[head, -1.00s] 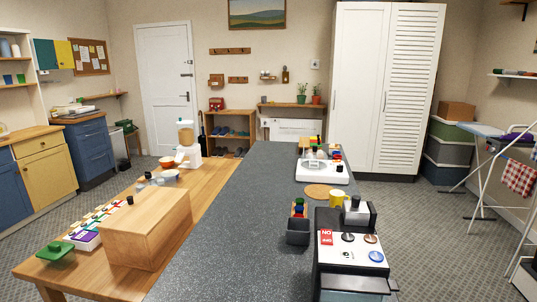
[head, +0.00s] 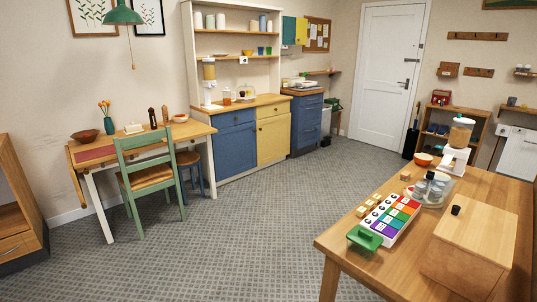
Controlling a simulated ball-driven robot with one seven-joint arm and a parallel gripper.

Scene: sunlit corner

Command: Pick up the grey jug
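I cannot make out a grey jug for certain in the head view. Several pale and greyish vessels (head: 221,21) stand on the top shelf of the white dresser (head: 188,60) against the back wall, too small to tell whether one is a jug. My gripper is not in view.
A wooden table (head: 335,242) at the lower right holds a colourful tray (head: 393,217), a wooden box (head: 470,240) and a dispenser (head: 458,145). A drop-leaf table (head: 142,139) with a green chair (head: 150,170) stands left. The carpet (head: 250,230) between is clear.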

